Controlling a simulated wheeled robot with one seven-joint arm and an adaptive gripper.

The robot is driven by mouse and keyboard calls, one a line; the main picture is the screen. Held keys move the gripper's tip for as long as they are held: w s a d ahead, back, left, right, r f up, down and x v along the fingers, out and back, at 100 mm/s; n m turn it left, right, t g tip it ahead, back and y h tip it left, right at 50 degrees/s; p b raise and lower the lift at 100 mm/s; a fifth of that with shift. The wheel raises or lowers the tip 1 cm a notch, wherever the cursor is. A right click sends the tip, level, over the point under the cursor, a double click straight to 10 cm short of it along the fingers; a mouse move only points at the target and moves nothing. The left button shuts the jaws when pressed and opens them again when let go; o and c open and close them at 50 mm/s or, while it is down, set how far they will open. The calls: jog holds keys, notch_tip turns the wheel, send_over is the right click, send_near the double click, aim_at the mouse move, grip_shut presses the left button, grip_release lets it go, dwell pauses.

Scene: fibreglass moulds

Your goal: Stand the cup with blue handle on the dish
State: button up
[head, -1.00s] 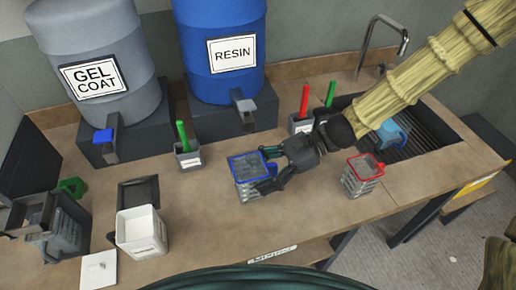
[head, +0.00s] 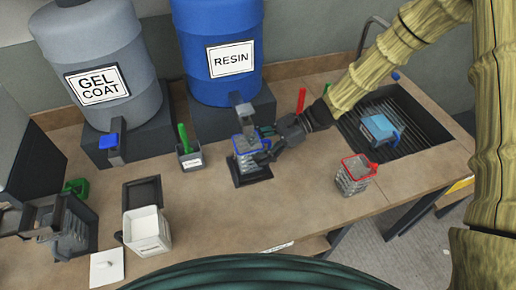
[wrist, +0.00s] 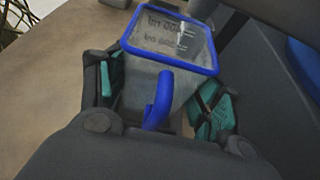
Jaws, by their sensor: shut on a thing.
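The cup with blue handle (head: 249,158), grey and see-through with a blue rim, looks upright. My gripper (head: 264,147) is shut on it from the right. In the wrist view the cup (wrist: 160,85) sits between the teal finger pads, its blue handle facing my palm. A dark square dish (head: 252,181) shows below and around the cup's base, under the resin tap. I cannot tell whether the base touches the dish. Another dark square dish (head: 142,191) lies empty at the left.
A red-rimmed cup (head: 352,178) stands to the right. A light blue container with a blue handle (head: 379,127) is in the sink (head: 418,138). The resin tap (head: 243,112) is close behind the held cup. A white tub (head: 147,232) stands at front left. The front middle counter is clear.

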jog(key=shift+f, duration=0.85)
jog(key=o, duration=1.3)
jog(key=shift+f, duration=0.1)
jog(key=shift+d, duration=0.1)
jog(key=b+v, duration=0.2)
jog(key=v, duration=1)
jog(key=shift+b, duration=0.4)
